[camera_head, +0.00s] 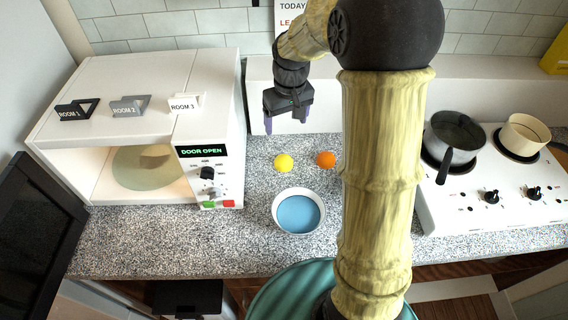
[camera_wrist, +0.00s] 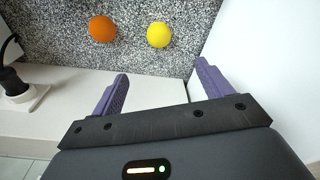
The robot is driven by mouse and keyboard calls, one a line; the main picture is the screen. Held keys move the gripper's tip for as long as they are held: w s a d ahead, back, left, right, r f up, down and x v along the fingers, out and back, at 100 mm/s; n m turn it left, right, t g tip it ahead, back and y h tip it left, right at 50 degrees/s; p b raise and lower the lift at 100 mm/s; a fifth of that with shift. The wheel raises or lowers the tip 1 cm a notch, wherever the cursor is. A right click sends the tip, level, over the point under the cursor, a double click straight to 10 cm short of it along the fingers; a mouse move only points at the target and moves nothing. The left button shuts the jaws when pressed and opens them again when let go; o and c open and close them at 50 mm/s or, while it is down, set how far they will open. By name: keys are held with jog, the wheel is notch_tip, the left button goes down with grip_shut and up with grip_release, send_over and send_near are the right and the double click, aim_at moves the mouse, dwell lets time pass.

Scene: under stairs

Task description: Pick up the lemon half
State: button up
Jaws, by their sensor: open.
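A round yellow thing, which I take for the lemon half (camera_head: 284,162), lies on the speckled counter behind the bowl. It also shows in the wrist view (camera_wrist: 159,35), beyond the fingers. Whether it is cut cannot be seen. An orange thing (camera_head: 326,159) lies just to its right in the head view, and to its left in the wrist view (camera_wrist: 102,29). My gripper (camera_head: 286,126) is above the back of the counter, behind and higher than the yellow thing. Its purple fingers (camera_wrist: 158,82) are apart with nothing between them.
A white bowl (camera_head: 275,222) with a blue inside stands in front of the fruit. A microwave (camera_head: 214,130) with its door open is at left. A stove (camera_head: 470,212) with a pan (camera_head: 455,137) and a pot (camera_head: 525,134) is at right. A white ledge (camera_wrist: 150,92) runs along the back.

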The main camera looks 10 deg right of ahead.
jog(key=p, duration=0.2)
send_over(284, 158)
jog(key=f, duration=1.2)
jog(key=shift+s+a+f, duration=0.1)
jog(key=shift+s, duration=0.2)
jog(key=shift+f, duration=0.1)
jog(key=shift+w+f+p, duration=0.15)
jog(key=shift+f+p, duration=0.25)
jog(key=shift+f, duration=0.85)
jog(key=shift+w+f+p, duration=0.15)
jog(key=shift+f+p, duration=0.2)
jog(key=shift+f, duration=0.9)
jog(key=c, duration=1.1)
jog(key=shift+r, duration=0.1)
